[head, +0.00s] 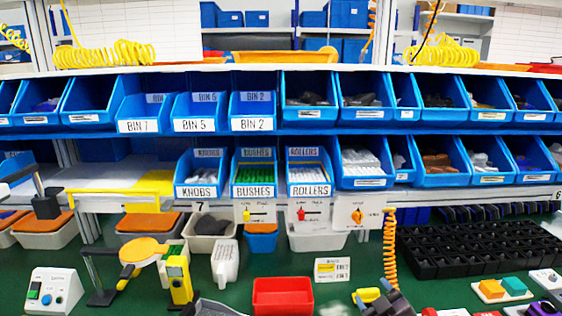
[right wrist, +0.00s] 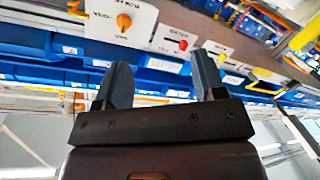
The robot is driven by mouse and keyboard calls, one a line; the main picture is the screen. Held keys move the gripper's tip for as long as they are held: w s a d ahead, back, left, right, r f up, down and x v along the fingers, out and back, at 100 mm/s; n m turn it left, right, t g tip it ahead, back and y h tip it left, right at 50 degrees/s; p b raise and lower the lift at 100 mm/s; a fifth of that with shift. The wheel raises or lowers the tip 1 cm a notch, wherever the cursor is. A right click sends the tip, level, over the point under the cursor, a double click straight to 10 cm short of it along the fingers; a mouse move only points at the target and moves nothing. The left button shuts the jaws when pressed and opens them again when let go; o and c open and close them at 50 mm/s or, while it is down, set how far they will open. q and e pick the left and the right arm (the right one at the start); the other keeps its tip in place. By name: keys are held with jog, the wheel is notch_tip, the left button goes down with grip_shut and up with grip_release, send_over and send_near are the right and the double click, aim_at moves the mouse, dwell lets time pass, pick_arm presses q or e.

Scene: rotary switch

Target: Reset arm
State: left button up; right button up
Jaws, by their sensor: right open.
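The rotary switch (head: 357,216), an orange knob on a white plate, hangs below the shelf right of centre in the head view. It also shows in the right wrist view (right wrist: 124,20), which is turned upside down. My right gripper (right wrist: 162,76) is open, with two dark fingers apart and nothing between them. In the head view it shows as a dark shape (head: 390,298) at the bottom edge, below and apart from the switch. A dark grey shape (head: 214,307) at the bottom edge may be my left gripper; its jaws cannot be made out.
Plates with a red switch (head: 301,214) and a yellow switch (head: 258,214) hang left of the knob. Blue bins (head: 362,165) fill the shelves above. A red tray (head: 283,296) and a black organiser (head: 470,250) are on the green bench. An orange coiled cable (head: 390,250) hangs nearby.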

jog(key=s+d+f+m+g+h, duration=0.1)
jog(key=s+d+f+m, duration=0.1)
jog(key=s+f, duration=0.3)
jog(key=s+d+f+m+g+h, duration=0.1)
jog(key=s+f, duration=0.5)
jog(key=s, duration=0.6)
jog(key=s+d+f+m+g+h, duration=0.1)
jog(key=s+d+f+m+g, duration=0.1)
jog(key=s+f, duration=0.4)
jog(key=s+d+m, duration=0.1)
jog(key=s+m, duration=0.1)
jog(key=s, duration=0.1)
jog(key=shift+g, duration=0.3)
jog(key=shift+f, duration=0.1)
dwell(0.3)
